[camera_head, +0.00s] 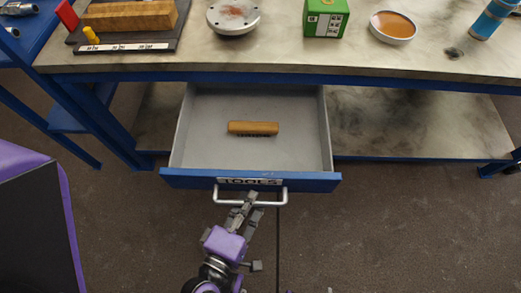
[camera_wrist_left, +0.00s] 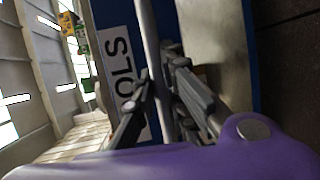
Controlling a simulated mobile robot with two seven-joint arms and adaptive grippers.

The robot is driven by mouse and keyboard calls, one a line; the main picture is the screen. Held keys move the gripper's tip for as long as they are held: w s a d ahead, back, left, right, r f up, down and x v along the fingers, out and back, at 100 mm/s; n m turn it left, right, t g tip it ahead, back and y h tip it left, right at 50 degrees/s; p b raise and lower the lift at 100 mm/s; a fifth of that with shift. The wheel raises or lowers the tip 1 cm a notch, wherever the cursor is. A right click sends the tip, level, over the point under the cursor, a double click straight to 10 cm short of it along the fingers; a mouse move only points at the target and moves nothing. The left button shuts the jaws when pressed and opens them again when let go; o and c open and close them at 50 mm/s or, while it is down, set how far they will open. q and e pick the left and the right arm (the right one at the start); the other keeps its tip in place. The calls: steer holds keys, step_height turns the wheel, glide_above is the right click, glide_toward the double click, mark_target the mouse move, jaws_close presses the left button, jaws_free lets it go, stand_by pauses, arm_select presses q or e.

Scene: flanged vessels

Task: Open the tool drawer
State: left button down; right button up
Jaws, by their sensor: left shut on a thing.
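The tool drawer (camera_head: 205,125) is pulled out from under the workbench, showing its grey inside. Its blue front (camera_head: 320,182) carries a "TOOLS" label and a metal bar handle (camera_head: 279,196). A wooden-backed brush (camera_head: 253,128) lies in the drawer. My left gripper (camera_head: 248,204) is at the handle's middle, shut on the bar. In the left wrist view the handle bar (camera_wrist_left: 151,40) runs down between the fingers of the left gripper (camera_wrist_left: 160,95), beside the label (camera_wrist_left: 118,60). My right gripper is not in view.
On the workbench top (camera_head: 300,58) are a wooden block (camera_head: 130,15), a round metal flange (camera_head: 233,15), a green box (camera_head: 325,18), a bowl of orange-brown contents (camera_head: 393,26) and a blue cylinder (camera_head: 493,18). A lower shelf (camera_head: 420,125) lies beneath. The floor in front is clear on the right.

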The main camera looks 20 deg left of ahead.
arm_select(q)
steer(key=shift+s+d+r, duration=0.1)
steer(key=shift+s+d, duration=0.1)
steer(key=shift+s, duration=0.5)
steer(key=shift+s+d, duration=0.2)
steer(key=shift+s, duration=0.45)
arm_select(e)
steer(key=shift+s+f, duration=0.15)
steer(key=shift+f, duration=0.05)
arm_select(q)
steer(key=c, duration=1.8)
jaws_free()
